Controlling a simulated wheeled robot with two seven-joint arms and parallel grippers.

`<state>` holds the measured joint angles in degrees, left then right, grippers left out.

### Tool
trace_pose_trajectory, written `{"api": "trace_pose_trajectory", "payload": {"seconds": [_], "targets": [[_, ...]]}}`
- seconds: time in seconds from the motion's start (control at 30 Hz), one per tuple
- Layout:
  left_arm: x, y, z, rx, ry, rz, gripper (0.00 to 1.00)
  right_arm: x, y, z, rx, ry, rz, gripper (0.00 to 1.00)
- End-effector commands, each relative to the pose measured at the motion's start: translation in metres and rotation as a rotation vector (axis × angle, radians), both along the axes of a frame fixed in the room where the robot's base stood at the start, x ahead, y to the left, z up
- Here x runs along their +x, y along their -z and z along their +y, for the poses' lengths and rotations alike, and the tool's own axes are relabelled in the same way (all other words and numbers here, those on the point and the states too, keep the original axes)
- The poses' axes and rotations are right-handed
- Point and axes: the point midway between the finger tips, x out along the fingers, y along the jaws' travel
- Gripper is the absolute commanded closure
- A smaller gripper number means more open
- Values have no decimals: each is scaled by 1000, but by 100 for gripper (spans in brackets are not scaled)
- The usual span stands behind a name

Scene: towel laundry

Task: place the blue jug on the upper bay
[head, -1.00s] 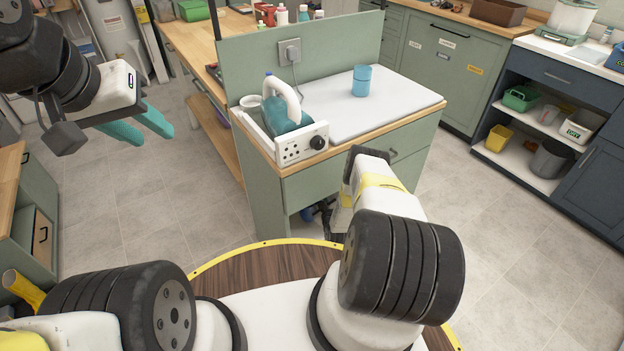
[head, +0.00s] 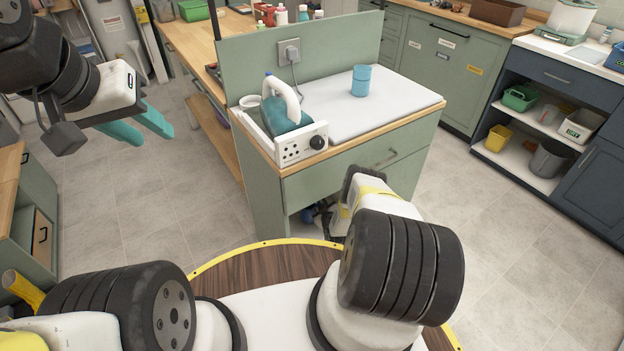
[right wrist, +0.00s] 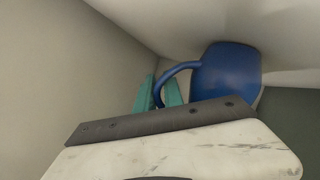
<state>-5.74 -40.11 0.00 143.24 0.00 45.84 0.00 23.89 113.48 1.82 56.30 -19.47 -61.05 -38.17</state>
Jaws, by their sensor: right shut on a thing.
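The blue jug (right wrist: 227,72) is in the right wrist view, with its handle between the teal fingers of my right gripper (right wrist: 159,92), which is shut on it. Pale surfaces are close around the jug; whether it touches one is unclear. In the head view a small blue part of the jug (head: 308,214) shows in the shaded opening below the drawer of the green cabinet (head: 262,205). My right arm hides most of that opening, so I cannot tell which bay the jug is in. My left gripper (head: 146,128) is open and empty, over the floor at left.
On the cabinet top are a white appliance with a dial (head: 301,146), a detergent bottle (head: 285,112) and a blue cup (head: 361,81). A wooden-topped cabinet (head: 30,215) stands at left. The floor at right is clear.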

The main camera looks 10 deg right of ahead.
Motion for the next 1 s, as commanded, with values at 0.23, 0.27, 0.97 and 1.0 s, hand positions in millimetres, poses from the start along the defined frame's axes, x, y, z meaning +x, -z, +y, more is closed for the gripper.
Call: {"api": "trace_pose_trajectory", "payload": {"seconds": [0.23, 0.27, 0.97, 1.0], "targets": [[0, 0, 0, 0, 0, 0, 64, 0, 1, 0, 0, -1, 0, 66], [0, 0, 0, 0, 0, 0, 64, 0, 1, 0, 0, -1, 0, 66], [0, 0, 0, 0, 0, 0, 64, -75, -27, 4, 1, -1, 4, 66], [0, 0, 0, 0, 0, 0, 64, -82, -30, 4, 1, -1, 5, 66]]}}
